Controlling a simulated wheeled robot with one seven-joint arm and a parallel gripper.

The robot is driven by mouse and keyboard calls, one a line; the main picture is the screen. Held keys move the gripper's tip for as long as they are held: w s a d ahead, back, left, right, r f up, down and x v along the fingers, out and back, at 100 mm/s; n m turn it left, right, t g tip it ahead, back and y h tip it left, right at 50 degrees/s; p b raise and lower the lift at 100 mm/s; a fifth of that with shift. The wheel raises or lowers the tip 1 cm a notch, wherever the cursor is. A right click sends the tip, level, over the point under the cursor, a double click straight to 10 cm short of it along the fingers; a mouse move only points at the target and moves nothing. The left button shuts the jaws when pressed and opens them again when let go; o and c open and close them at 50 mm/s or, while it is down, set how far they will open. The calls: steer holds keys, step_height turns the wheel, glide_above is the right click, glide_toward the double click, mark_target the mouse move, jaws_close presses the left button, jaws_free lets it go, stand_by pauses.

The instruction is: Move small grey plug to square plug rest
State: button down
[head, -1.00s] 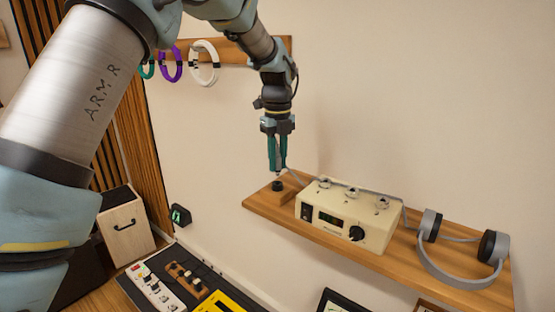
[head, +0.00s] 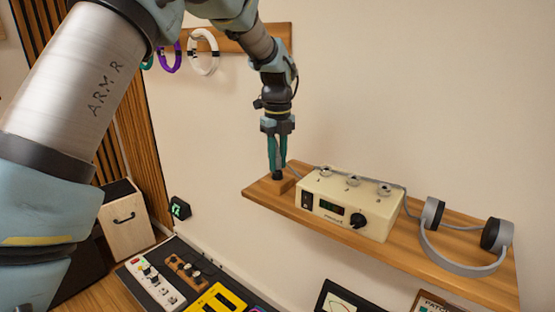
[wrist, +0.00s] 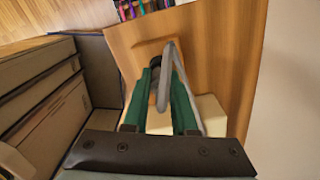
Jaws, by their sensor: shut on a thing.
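My gripper (head: 277,163) has green fingers that point down at the left end of the wooden wall shelf. It is shut on the small grey plug, whose body is mostly hidden between the fingers. The plug's grey cable (wrist: 172,68) arches over the fingers in the wrist view. The square plug rest (head: 286,183) is a small wooden block with a black round socket (head: 277,175) on top. The fingertips are right above this socket, with no silver tip showing between them. I cannot tell how deep the plug sits.
A cream headphone amp (head: 345,208) with several sockets on top stands just right of the rest. Grey headphones (head: 465,250) lie at the shelf's right end, and the cable runs behind the amp. The wall is close behind. A desk with gear (head: 180,275) is below.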

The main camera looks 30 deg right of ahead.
steer(key=c, duration=0.6)
jaws_free()
steer(key=shift+c, duration=0.2)
step_height(320, 180, up, 11)
steer(key=b, duration=0.2)
steer(key=shift+f+b, duration=0.1)
steer(key=shift+b, duration=0.25)
steer(key=w+a+f+n, duration=0.2)
steer(key=a+f+n, duration=0.1)
steer(key=a+n, duration=0.4)
steer(key=w+a+f+n, duration=0.2)
steer(key=w+a+n, duration=0.15)
steer(key=a, duration=0.55)
steer(key=w+a+f+n, duration=0.2)
steer(key=a+f+n, duration=0.1)
steer(key=a+n, duration=0.5)
steer(key=s+a+f+n, duration=0.2)
steer(key=s+a+n, duration=0.1)
steer(key=a+n, duration=0.2)
steer(key=s+a+f+n+t, duration=0.1)
steer(key=s+a+f+n, duration=0.2)
steer(key=a+n, duration=0.3)
steer(key=s+a+f+n, duration=0.2)
steer(key=s+a+n, duration=0.3)
steer(key=a, duration=0.6)
steer(key=shift+f+n+t, duration=0.25)
steer(key=shift+n+t, duration=0.05)
steer(key=shift+n, duration=0.15)
